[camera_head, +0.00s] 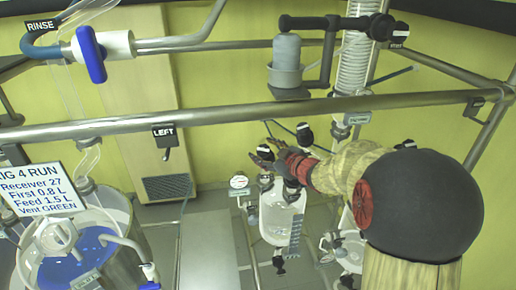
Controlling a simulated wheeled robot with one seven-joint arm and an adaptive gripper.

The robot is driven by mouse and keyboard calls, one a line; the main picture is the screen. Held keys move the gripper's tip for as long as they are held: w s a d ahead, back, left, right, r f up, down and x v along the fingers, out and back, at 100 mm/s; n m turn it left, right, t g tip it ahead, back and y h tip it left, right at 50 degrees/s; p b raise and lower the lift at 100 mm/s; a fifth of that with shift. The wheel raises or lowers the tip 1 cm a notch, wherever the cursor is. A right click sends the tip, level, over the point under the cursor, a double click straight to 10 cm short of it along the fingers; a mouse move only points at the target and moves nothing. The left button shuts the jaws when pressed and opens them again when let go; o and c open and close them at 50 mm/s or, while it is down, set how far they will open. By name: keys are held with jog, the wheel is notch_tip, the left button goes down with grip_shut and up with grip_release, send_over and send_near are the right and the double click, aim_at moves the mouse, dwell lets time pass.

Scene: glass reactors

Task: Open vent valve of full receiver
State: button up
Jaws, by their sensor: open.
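Two glass receivers hang below the rail. The left receiver (280,218) is pale, with a dark scale strip on its right side; I cannot make out its liquid level. The right receiver (350,248) is partly hidden by my arm. My gripper (264,157) is open, its dark fingers pointing left just above the left receiver's top. A black knob (304,134) stands behind and above it, and another black fitting (291,193) sits at the receiver's top right. I cannot tell which is the vent valve, or whether the gripper touches anything. No green marking is clear.
A steel rail (230,114) crosses above the gripper, bearing a LEFT tag (164,131). A gauge (239,182) is left of the receivers. A sign (40,188) reads "Vent GREEN" above a vessel with blue liquid (70,265). A blue-handled RINSE valve (92,54) is upper left.

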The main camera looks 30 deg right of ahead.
jog(key=v, duration=0.6)
jog(key=shift+s, duration=0.35)
